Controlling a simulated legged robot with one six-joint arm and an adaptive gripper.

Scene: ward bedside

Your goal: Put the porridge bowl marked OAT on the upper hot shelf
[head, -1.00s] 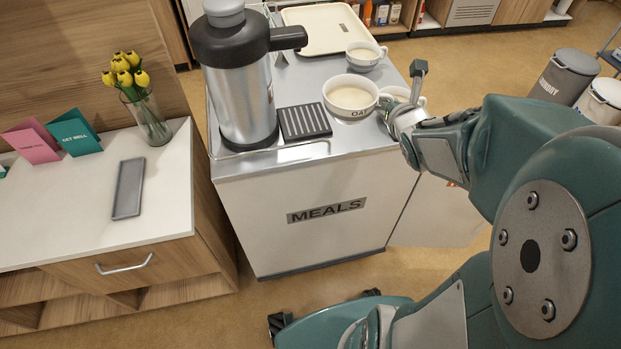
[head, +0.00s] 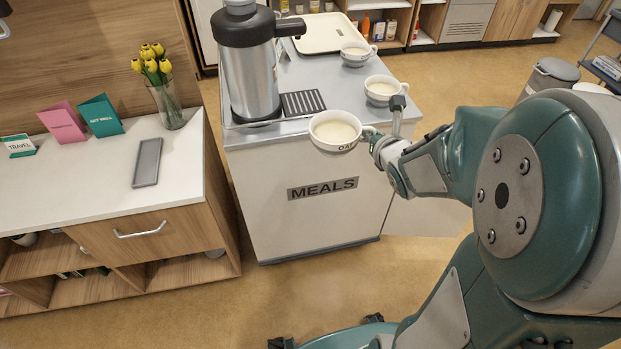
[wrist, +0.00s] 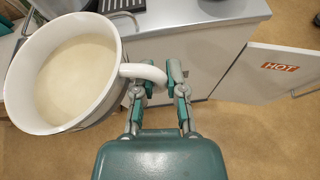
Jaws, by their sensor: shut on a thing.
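The white porridge bowl marked OAT (head: 336,147) is full of pale porridge and held level in the air in front of the meals trolley (head: 290,222). My gripper (head: 384,142) is shut on the bowl's handle, on the bowl's right side. The wrist view shows the handle (wrist: 148,72) between the fingers of my gripper (wrist: 172,82), with the bowl (wrist: 68,75) to the left. A trolley door marked HOT (wrist: 281,67) stands open at the right in the wrist view. It shows in the head view (head: 428,217) partly behind my arm. The shelves inside are hidden.
Two other cups, a nearer one (head: 381,96) and a farther one (head: 354,60), stand on the trolley top with a flask (head: 250,75), a dark grille (head: 303,102) and a tray (head: 331,33). A bedside cabinet (head: 100,190) is at left. Floor before the trolley is clear.

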